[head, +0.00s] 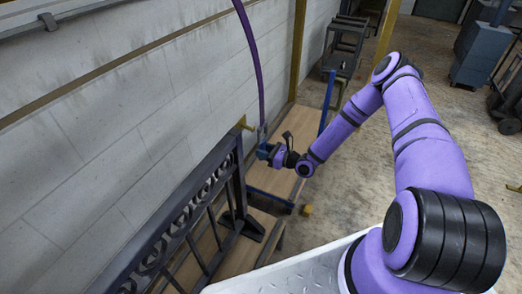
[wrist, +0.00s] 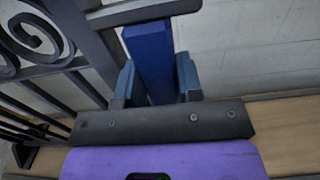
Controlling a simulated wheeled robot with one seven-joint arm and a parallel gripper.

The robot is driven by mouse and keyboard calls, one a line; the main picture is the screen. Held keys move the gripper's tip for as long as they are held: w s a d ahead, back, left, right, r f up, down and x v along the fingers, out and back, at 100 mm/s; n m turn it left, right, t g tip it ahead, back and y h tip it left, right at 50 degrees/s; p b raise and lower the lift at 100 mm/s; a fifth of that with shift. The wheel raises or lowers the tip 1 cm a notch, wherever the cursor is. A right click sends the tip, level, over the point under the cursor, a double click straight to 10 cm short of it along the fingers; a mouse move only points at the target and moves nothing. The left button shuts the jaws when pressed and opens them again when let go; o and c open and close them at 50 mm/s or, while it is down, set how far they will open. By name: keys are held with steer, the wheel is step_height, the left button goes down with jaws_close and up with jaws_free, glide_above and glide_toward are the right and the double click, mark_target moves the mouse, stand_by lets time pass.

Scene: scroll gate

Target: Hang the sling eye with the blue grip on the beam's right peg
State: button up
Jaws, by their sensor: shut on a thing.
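My gripper (head: 264,150) is shut on the blue grip, beside the end post of the dark scroll gate (head: 190,212). In the wrist view the blue grip (wrist: 150,62) stands between my two blue-grey fingers. Its upper end meets a dark grey bar (wrist: 145,11) near the gate's post; I cannot tell whether they touch. A purple sling strap (head: 252,50) runs from the top of the head view down to my gripper. The sling eye is too small to make out there. A small yellow piece (head: 242,124) shows by the wall. I cannot identify the beam or its right peg.
A pale block wall (head: 120,110) runs close behind the gate. A blue trolley with an upright handle (head: 327,100) stands just beyond my gripper. A dark step stand (head: 343,48) and yellow posts (head: 298,45) are farther back. Open concrete floor (head: 450,110) lies at the right.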

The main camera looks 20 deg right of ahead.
steer(key=shift+s+d, duration=0.1)
stand_by(0.3)
steer(key=v, duration=0.5)
stand_by(0.5)
steer(key=shift+r, duration=0.1)
stand_by(1.1)
